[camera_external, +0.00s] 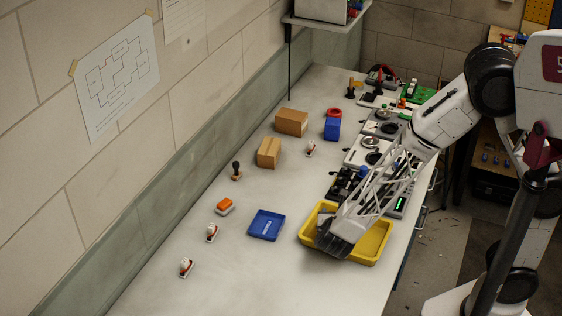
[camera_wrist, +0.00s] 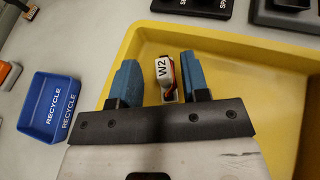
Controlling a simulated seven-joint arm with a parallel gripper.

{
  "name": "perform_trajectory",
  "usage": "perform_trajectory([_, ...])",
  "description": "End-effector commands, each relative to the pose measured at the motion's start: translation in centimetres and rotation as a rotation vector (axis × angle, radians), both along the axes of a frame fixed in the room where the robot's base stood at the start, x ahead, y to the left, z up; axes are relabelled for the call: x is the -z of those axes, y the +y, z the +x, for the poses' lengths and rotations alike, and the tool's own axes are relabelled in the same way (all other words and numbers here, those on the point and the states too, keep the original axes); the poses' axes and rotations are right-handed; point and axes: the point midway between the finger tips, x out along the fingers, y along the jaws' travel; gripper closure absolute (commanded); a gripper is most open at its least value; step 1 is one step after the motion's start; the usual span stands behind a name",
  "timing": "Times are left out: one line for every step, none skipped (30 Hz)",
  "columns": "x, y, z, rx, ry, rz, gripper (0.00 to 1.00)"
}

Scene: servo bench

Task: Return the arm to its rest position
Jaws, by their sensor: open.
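My gripper (camera_external: 333,241) is over the near left part of the yellow tray (camera_external: 372,259) in the external view. In the wrist view, the two blue fingers of my gripper (camera_wrist: 160,78) are apart, with the jaws open. A small servo marked W2 (camera_wrist: 161,71) shows between the fingertips, over the floor of the yellow tray (camera_wrist: 225,43). It appears to lie in the tray; whether a finger touches it cannot be told. The arm hides part of the tray in the external view.
A blue RECYCLE bin (camera_external: 266,225) stands left of the tray. Several small servos, an orange-topped block (camera_external: 225,206) and a black-handled stamp (camera_external: 236,171) stand farther left. Cardboard boxes (camera_external: 291,122) and a blue box (camera_external: 332,129) stand farther back. Devices line the bench's right side.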

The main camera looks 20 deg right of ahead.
Motion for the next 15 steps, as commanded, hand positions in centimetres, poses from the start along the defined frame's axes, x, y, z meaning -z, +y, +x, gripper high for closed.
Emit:
perform_trajectory([-0.2, -0.3, 0.5, 0.015, -0.003, 0.011, 0.58])
perform_trajectory([-0.4, -0.4, 0.9, 0.025, -0.005, 0.017, 0.58])
perform_trajectory([-0.6, -0.7, 1.3, 0.038, -0.008, 0.028, 0.58])
perform_trajectory([-0.8, -0.9, 1.7, 0.049, -0.01, 0.036, 0.58])
perform_trajectory([-1.0, -1.2, 2.1, 0.063, -0.013, 0.046, 0.58])
perform_trajectory([-1.3, -1.6, 2.7, 0.082, -0.017, 0.061, 0.58])
perform_trajectory([-1.6, -2.0, 3.1, 0.099, -0.02, 0.072, 0.58])
perform_trajectory([-1.9, -2.4, 3.6, 0.118, -0.024, 0.086, 0.58])
perform_trajectory([-2.3, -2.9, 4.2, 0.144, -0.028, 0.104, 0.58])
perform_trajectory([-2.7, -3.4, 4.7, 0.164, -0.031, 0.119, 0.58])
perform_trajectory([-3.0, -4.0, 5.1, 0.186, -0.034, 0.134, 0.58])
perform_trajectory([-3.5, -4.8, 5.6, 0.217, -0.038, 0.156, 0.58])
perform_trajectory([-3.9, -5.5, 6.0, 0.242, -0.041, 0.172, 0.58])
perform_trajectory([-4.3, -6.1, 6.3, 0.267, -0.043, 0.189, 0.58])
perform_trajectory([-4.8, -7.1, 6.7, 0.302, -0.046, 0.211, 0.58])
